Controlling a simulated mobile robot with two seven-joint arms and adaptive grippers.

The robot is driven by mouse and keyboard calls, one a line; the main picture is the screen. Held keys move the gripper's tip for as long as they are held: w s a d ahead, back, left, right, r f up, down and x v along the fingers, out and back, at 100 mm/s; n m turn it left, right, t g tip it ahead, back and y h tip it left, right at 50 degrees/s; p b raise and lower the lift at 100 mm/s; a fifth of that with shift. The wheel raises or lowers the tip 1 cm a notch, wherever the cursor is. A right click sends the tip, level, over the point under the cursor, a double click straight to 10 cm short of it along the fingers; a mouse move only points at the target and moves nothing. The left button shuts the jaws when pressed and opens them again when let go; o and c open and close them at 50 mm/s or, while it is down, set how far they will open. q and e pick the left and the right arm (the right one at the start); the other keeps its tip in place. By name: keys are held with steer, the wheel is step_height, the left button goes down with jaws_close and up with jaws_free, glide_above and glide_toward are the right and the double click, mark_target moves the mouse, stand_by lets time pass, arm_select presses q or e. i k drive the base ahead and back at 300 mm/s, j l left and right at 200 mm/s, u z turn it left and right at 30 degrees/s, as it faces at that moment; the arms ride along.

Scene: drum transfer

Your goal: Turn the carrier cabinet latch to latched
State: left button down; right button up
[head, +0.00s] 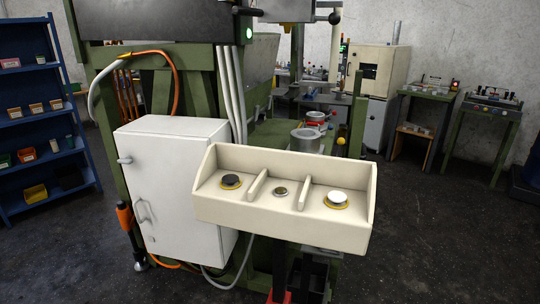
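A white cabinet (175,190) hangs on the green machine frame, left of centre, with its door shut. I take it to be the carrier cabinet. A small grey knob or latch (125,160) sticks out near the upper left edge of its door. A curved pull handle (143,212) sits lower down, with a small lock-like fitting (151,239) below it. The latch is too small here to tell its turned position. Neither of my grippers is in view.
A cream control box (285,225) with black, small and white buttons juts out right of the cabinet. An orange-handled tool (125,216) hangs at the cabinet's left edge. A blue shelf (45,125) stands far left. The floor (70,250) at front left is clear.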

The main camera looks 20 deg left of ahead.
mark_target(128, 160)
steer(key=u, duration=1.3)
